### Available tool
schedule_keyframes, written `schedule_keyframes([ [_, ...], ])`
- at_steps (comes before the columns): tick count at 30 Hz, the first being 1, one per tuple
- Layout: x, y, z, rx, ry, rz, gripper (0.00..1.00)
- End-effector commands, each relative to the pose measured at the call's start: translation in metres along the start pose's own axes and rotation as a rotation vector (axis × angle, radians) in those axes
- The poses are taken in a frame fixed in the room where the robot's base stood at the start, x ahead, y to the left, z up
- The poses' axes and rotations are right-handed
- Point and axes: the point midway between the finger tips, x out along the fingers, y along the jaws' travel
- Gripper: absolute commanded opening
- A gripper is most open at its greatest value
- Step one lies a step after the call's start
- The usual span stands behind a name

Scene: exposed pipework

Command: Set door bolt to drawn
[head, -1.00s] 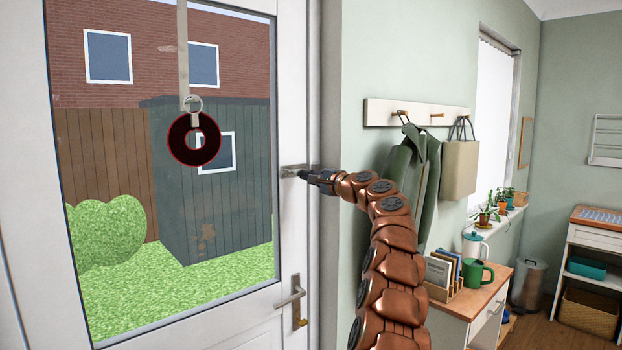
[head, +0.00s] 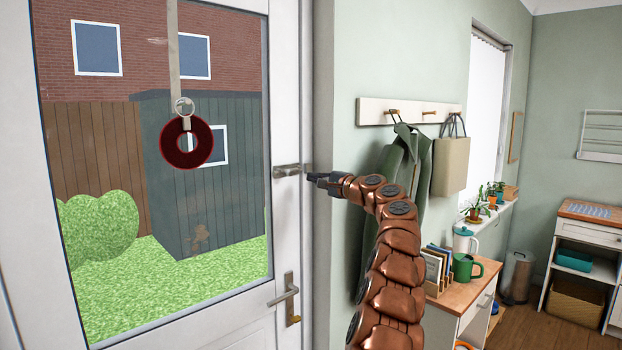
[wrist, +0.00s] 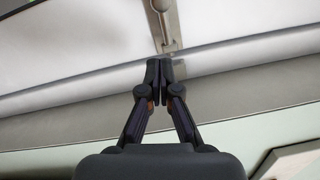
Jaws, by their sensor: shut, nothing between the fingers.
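The door bolt (head: 287,170) is a small grey metal fitting on the right stile of the white door (head: 287,225), above the lever handle. A short piece shows at its right end, near the frame; I cannot tell how far the rod reaches. My gripper (head: 312,178) is shut and empty, just right of and slightly below the bolt. In the wrist view its fingertips (wrist: 159,68) are together, apart from the knob.
A lever handle (head: 287,295) sits lower on the door. A red ring (head: 168,155) hangs on a strap before the glass. Right of the frame are a coat (head: 405,155) and bag (head: 450,165) on a hook rail, and a small cabinet (head: 455,310).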

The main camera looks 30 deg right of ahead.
Motion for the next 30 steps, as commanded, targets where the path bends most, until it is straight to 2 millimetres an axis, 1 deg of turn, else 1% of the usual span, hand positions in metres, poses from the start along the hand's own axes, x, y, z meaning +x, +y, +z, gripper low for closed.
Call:
schedule_keyframes([
  [11, -0.033, 0.001, 0.001, 0.001, -0.002, -0.004, 0.00],
  [21, -0.068, -0.001, 0.000, 0.000, -0.001, -0.006, 0.00],
  [24, -0.076, -0.001, 0.000, 0.000, 0.000, -0.005, 0.00],
  [30, -0.085, 0.001, 0.000, 0.001, 0.000, -0.001, 0.00],
])
